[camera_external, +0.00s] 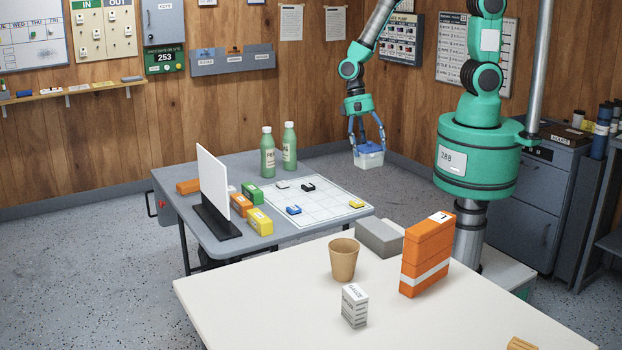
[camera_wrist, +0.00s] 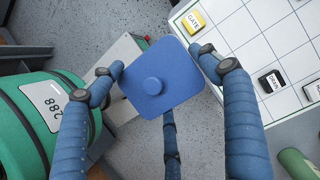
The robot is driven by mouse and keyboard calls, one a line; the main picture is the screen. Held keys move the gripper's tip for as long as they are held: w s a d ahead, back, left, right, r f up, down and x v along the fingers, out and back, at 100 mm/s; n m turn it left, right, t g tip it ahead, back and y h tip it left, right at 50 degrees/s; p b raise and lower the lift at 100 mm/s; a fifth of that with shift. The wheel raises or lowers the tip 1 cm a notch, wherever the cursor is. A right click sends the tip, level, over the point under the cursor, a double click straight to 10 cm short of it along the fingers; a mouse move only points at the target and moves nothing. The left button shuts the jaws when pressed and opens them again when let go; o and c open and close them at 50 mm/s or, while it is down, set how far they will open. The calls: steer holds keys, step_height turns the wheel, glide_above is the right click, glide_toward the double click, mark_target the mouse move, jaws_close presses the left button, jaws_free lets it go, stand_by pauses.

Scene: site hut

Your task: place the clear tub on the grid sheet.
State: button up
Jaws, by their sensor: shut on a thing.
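The clear tub (camera_external: 368,160) has a blue lid and hangs upright in my gripper (camera_external: 367,143), above the floor just past the right end of the grey table. In the wrist view its square blue lid (camera_wrist: 160,78) with a round knob sits between my blue fingers. My gripper is shut on the tub. The grid sheet (camera_external: 318,208) lies on the grey table, to the left of and below the tub in the external view. In the wrist view part of the grid sheet (camera_wrist: 237,37) shows at the upper right.
Small blocks, yellow (camera_external: 356,205), blue (camera_external: 293,210), black (camera_external: 308,188) and white (camera_external: 282,185), sit on the sheet. Two green bottles (camera_external: 268,152) stand behind it. A white upright panel (camera_external: 213,180) stands left. The white table (camera_external: 250,290) in front holds a cup (camera_external: 343,260) and boxes.

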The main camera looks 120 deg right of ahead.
mark_target(367, 163)
step_height(367, 163, down, 6)
steer(key=shift+w, duration=0.2)
stand_by(0.3)
steer(key=w+d+f+b, duration=0.1)
steer(key=w+d, duration=0.3)
steer(key=w, duration=1)
steer(key=shift+w+f+b, duration=0.15)
steer(key=shift+w+b, duration=0.05)
steer(key=shift+b, duration=0.25)
steer(key=shift+w+d+f+b, duration=0.1)
steer(key=shift+w+f+b, duration=0.15)
steer(key=shift+f, duration=0.65)
steer(key=shift+w+f+b, duration=0.15)
steer(key=shift+f+b, duration=0.15)
steer(key=shift+f, duration=0.6)
